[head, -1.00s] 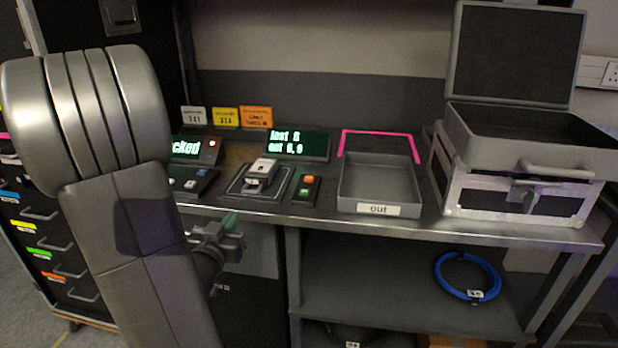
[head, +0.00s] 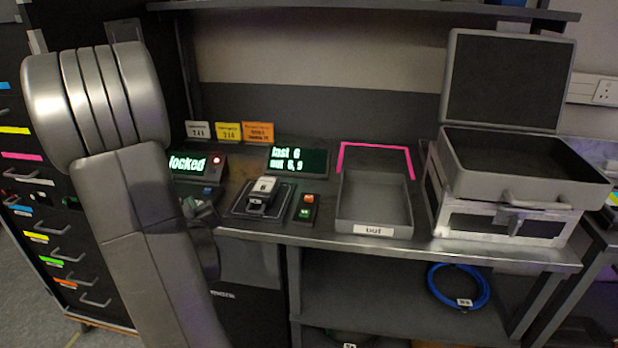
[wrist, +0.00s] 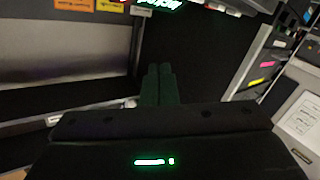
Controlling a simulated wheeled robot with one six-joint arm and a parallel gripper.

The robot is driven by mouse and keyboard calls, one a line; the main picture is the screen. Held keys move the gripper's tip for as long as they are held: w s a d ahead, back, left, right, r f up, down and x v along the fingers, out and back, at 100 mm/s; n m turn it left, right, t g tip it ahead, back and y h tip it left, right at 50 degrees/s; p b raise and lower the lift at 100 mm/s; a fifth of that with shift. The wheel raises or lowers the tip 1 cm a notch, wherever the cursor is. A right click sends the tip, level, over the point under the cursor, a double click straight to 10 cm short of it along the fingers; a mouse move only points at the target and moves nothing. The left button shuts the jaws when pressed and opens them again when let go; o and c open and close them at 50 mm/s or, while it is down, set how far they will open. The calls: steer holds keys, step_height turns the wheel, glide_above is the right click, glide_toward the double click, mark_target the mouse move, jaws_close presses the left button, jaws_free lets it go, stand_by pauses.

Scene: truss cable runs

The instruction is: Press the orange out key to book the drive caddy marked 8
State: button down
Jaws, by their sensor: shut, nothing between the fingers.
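The orange key (head: 308,198) sits above a green key (head: 304,214) on a small dark key box on the bench. Left of it, a drive caddy (head: 263,186) with a pale top lies on a framed pad (head: 240,208); no 8 is readable on it. The display (head: 298,160) behind seems to read "last 6" and "out 6, 9", digits uncertain. My gripper (head: 203,212) is near the bench front, left of the pad and apart from the orange key, partly hidden by my arm. In the wrist view its fingers (wrist: 158,84) are shut and empty.
A grey tray labelled out (head: 373,230) stands right of the keys, before a pink outline (head: 376,146). An open case (head: 500,215) stands further right. A second display (head: 190,163) reads "locked" beside a red light. Three cards (head: 228,131) stand behind. Blue cable (head: 458,285) lies below.

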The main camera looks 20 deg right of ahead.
steer(key=a+r+n+g+y+p, duration=0.5)
steer(key=a+n+y+p, duration=0.2)
steer(key=a+n+p, duration=0.25)
steer(key=s+a+n+g+p, duration=0.5)
steer(key=n+g+p, duration=0.2)
steer(key=p, duration=0.2)
steer(key=shift+s+g+y, duration=0.25)
steer(key=shift+g+y, duration=0.05)
steer(key=shift+y, duration=0.1)
steer(key=shift+n, duration=0.25)
